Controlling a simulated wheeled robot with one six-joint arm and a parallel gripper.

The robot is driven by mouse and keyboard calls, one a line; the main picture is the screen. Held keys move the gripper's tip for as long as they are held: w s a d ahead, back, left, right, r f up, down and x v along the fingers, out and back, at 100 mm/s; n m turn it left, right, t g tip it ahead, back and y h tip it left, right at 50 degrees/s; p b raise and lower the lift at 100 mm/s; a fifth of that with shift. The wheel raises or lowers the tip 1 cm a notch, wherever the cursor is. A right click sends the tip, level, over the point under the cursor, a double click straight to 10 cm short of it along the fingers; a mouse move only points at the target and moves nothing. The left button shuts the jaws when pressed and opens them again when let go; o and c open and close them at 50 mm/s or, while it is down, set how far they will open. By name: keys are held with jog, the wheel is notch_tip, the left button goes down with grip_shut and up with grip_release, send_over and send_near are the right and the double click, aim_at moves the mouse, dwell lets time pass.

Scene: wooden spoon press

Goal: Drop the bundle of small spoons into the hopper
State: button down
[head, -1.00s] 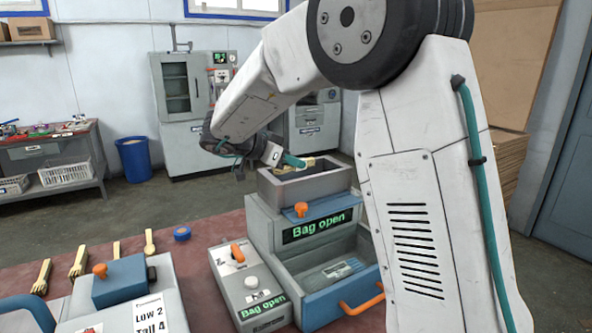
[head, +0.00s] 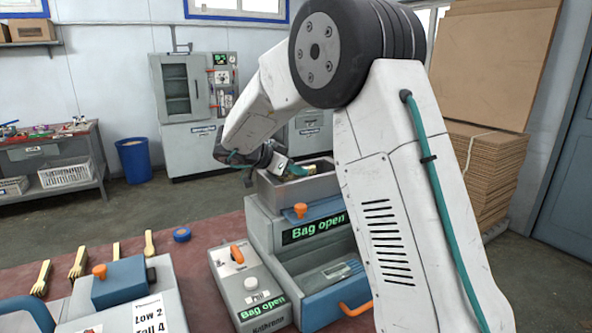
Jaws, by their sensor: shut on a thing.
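The hopper (head: 310,188) is the grey open-topped box on top of the press, above a green "Bag open" display. My gripper (head: 298,170) reaches in from the left at the hopper's mouth, its teal fingers low near the rim. It is shut on the bundle of small spoons, of which only a small tan part (head: 323,166) shows at the hopper's opening. Most of the bundle and the fingertips are too small or hidden to make out. I cannot tell how deep the bundle sits in the hopper.
Several wooden utensils (head: 78,262) lie on the red table at left, near a blue tape roll (head: 181,235). A grey control box (head: 246,290) with an orange lever stands left of the press. A drawer with an orange handle (head: 356,308) is below the display. My arm covers the right side.

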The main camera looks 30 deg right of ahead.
jog(key=shift+f, duration=0.55)
jog(key=c, duration=1.4)
grip_release()
jog(key=shift+c, duration=0.2)
